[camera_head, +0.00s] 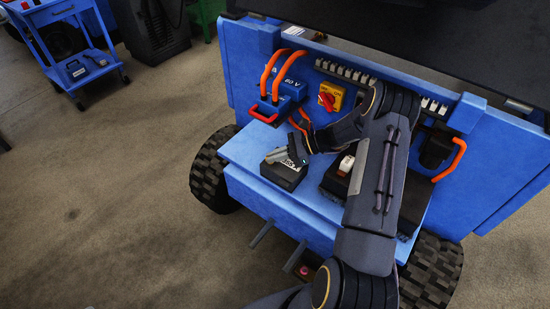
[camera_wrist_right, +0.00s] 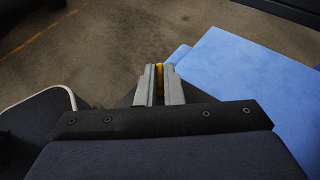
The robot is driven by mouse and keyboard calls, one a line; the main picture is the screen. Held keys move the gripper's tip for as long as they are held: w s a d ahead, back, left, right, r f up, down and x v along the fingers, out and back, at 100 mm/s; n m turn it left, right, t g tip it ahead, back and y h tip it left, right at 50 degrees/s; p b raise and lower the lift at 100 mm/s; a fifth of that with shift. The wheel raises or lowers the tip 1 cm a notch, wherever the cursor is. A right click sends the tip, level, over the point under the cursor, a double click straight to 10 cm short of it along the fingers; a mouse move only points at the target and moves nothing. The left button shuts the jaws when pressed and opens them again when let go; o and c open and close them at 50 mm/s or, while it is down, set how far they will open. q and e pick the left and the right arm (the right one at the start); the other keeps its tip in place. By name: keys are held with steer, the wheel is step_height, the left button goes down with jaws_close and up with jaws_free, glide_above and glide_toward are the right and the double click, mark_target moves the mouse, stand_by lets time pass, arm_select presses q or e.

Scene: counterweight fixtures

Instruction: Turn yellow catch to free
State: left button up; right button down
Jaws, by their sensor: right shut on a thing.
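My right gripper (camera_head: 275,156) reaches down over the front shelf of the blue machine, above a small black box (camera_head: 284,177) with a white label. In the right wrist view the grey fingers of this gripper (camera_wrist_right: 160,85) are closed on a narrow yellow piece (camera_wrist_right: 159,76), which looks like the yellow catch. Only a thin strip of the catch shows between the fingers. In the head view I cannot make out the catch; the fingers or the box hide it. Which way the catch is turned cannot be told. I do not see my left gripper.
A yellow plate with a red knob (camera_head: 328,97) sits on the blue panel. Orange cables (camera_head: 270,72) and a blue connector with a red handle (camera_head: 264,115) are left of it. A black battery-like block (camera_head: 338,177) lies right of the gripper. A blue cart (camera_head: 78,68) stands far left.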

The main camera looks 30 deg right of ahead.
steer(key=shift+n+g, duration=0.5)
steer(key=c, duration=1.6)
jaws_free()
steer(key=shift+o, duration=0.2)
steer(key=shift+r, duration=0.25)
step_height(320, 180, up, 2)
steer(key=shift+w+r, duration=0.1)
steer(key=shift+r, duration=0.1)
steer(key=s+a+r, duration=0.7)
steer(key=s+r, duration=0.3)
steer(key=s, duration=0.2)
steer(key=shift+a+p, duration=0.25)
steer(key=shift+p, duration=0.2)
